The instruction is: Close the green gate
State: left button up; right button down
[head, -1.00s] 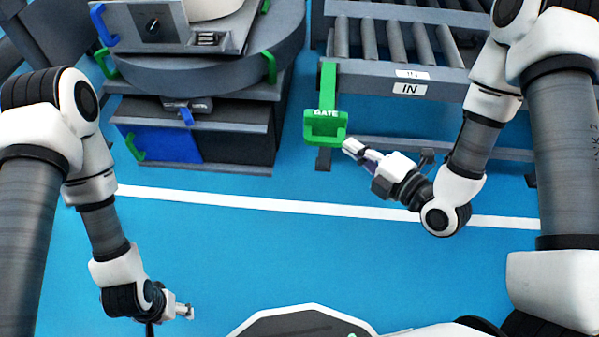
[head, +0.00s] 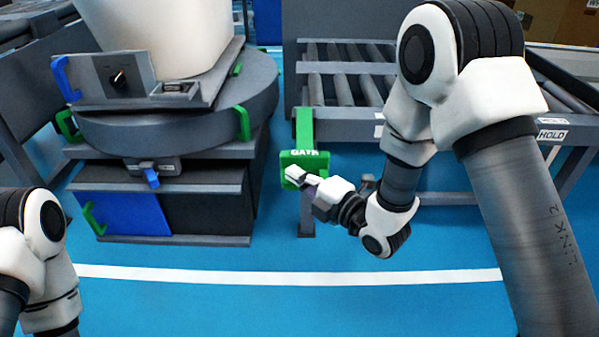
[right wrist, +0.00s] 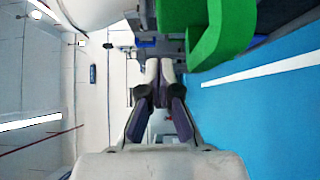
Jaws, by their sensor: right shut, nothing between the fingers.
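The green gate (head: 305,160), with the word GATE on its lower block, hangs at the left front corner of the roller conveyor. Its upright arm runs up along the conveyor's end. My right gripper (head: 293,175) is shut and empty, with its tips in front of the gate block in the head view; whether they touch it I cannot tell. In the right wrist view the gate (right wrist: 222,32) fills the upper right, to the right of the shut fingertips (right wrist: 160,66). My left gripper is out of view; only part of my left arm shows at the lower left.
The roller conveyor (head: 345,115) stands behind the gate. A round grey turntable (head: 190,130) with green handles and a white vessel (head: 160,30) stands to the left, above a cabinet with a blue panel (head: 125,213). The blue floor in front is clear, crossed by a white line (head: 290,277).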

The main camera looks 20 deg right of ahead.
aim_at(288, 157)
jog(key=w, duration=0.1)
jog(key=w+d+b, duration=0.1)
jog(key=shift+w+d+f, duration=0.1)
jog(key=shift+w, duration=0.6)
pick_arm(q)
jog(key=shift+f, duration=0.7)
pick_arm(e)
jog(key=shift+d, duration=0.1)
